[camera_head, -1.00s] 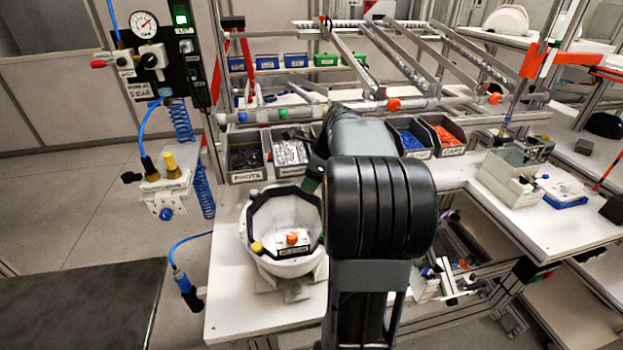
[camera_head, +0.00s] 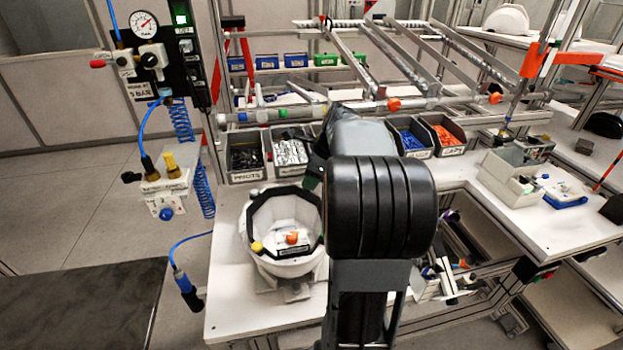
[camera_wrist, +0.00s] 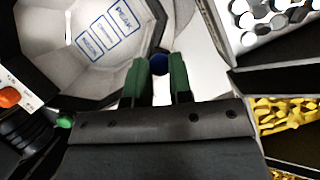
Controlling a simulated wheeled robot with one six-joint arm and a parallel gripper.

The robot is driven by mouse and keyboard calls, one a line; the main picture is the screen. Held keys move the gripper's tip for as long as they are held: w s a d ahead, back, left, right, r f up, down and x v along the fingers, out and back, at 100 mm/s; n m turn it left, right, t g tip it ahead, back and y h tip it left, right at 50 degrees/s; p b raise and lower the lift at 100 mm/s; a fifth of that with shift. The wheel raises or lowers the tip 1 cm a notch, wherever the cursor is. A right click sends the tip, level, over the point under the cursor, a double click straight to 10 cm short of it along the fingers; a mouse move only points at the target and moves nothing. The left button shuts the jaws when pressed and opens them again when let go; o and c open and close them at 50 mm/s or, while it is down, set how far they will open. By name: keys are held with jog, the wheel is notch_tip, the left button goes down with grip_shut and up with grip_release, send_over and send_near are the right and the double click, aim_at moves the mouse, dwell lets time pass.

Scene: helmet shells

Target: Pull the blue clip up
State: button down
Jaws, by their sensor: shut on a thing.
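In the wrist view, the blue clip (camera_wrist: 159,64) shows between the green fingertips of my gripper (camera_wrist: 157,80). My gripper is shut on it, at the rim of the white helmet shell (camera_wrist: 110,70). Most of the clip is hidden by the fingers. In the head view, the helmet shell (camera_head: 283,262) lies open side up on a stand on the white table, with a dark rim. My own arm hides the gripper and the clip there.
Grey bins of black parts (camera_head: 246,158), silver parts (camera_head: 291,153), blue parts (camera_head: 411,135) and orange parts (camera_head: 447,135) stand behind the shell. A blue hose tool (camera_head: 187,290) hangs at the table's left edge. The table (camera_head: 235,325) is bare in front of the shell.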

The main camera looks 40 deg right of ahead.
jog(key=shift+r+p, duration=0.75)
jog(key=shift+p, duration=0.2)
jog(key=shift+f, duration=0.15)
jog(key=c, duration=1)
grip_release()
jog(key=v, duration=1.4)
jog(key=shift+b, duration=0.3)
